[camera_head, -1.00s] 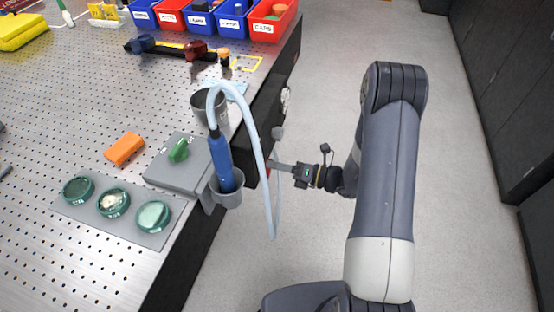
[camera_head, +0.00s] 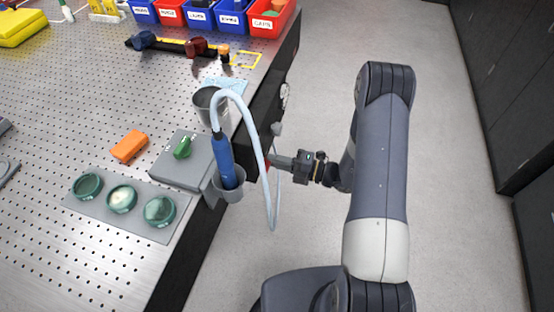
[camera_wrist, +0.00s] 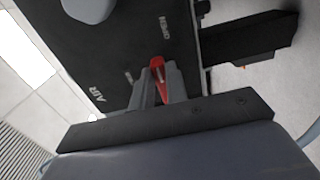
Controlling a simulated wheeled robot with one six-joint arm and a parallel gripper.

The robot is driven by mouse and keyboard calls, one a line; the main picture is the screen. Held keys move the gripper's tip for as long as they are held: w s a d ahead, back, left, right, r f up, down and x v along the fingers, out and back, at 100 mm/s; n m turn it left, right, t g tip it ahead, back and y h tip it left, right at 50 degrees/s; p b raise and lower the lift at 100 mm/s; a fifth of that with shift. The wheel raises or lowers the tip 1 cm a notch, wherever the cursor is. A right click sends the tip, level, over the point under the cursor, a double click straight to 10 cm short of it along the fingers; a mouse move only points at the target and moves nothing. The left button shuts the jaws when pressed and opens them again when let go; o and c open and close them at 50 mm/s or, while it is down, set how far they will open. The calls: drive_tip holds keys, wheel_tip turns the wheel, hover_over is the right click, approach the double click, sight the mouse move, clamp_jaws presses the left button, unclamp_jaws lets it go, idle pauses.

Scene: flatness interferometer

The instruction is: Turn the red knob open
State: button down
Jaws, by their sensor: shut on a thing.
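The red knob (camera_wrist: 158,72) shows in the wrist view as a red lever on a black panel. The two grey fingers of my gripper (camera_wrist: 162,85) are closed around it, one on each side. The panel has white lettering reading "AIR" and "OPEN". In the head view my gripper (camera_head: 281,162) reaches left to the side of the bench. Only a trace of red shows there, and the hose and fingers hide most of the knob.
A pale hose (camera_head: 262,150) loops down in front of my gripper from a blue handle (camera_head: 224,160) in a grey holder. A grey box with a green knob (camera_head: 183,148) and a plate of green discs (camera_head: 121,199) are on the perforated bench. The floor to the right is clear.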

idle(0.4)
drive_tip(key=c, duration=1.4)
unclamp_jaws()
drive_tip(key=shift+d, duration=0.1)
drive_tip(key=b+v, duration=0.1)
drive_tip(key=v, duration=0.9)
drive_tip(key=shift+d, duration=0.3)
drive_tip(key=shift+s+a, duration=0.1)
drive_tip(key=shift+a, duration=0.05)
drive_tip(key=p+x, duration=0.1)
drive_tip(key=x, duration=0.9)
drive_tip(key=shift+a, duration=0.25)
